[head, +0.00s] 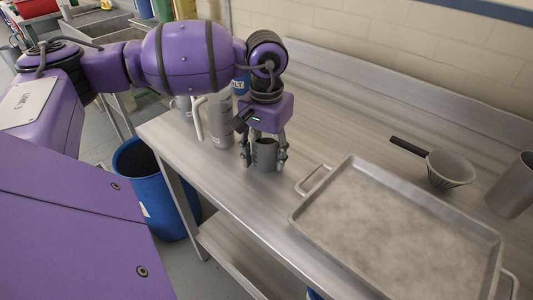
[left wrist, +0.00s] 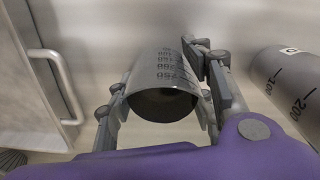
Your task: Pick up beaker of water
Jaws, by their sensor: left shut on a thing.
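The beaker (head: 264,154) is a small dark grey vessel with printed graduation marks. It stands upright at the left part of the steel table, between the fingers of my left gripper (head: 264,158). In the left wrist view the beaker (left wrist: 162,88) fills the space between the fingertips (left wrist: 162,92), which press on its two sides. Its inside looks dark, and I cannot tell the water level. Whether its base touches the table is hard to tell. My right gripper is not in view.
A grey graduated cylinder (head: 220,120) stands close left of my left gripper. A large tray with handles (head: 297,215) lies to the right. A strainer (head: 449,169) and a grey container (head: 514,188) are farther right. A blue bin (head: 165,205) stands on the floor.

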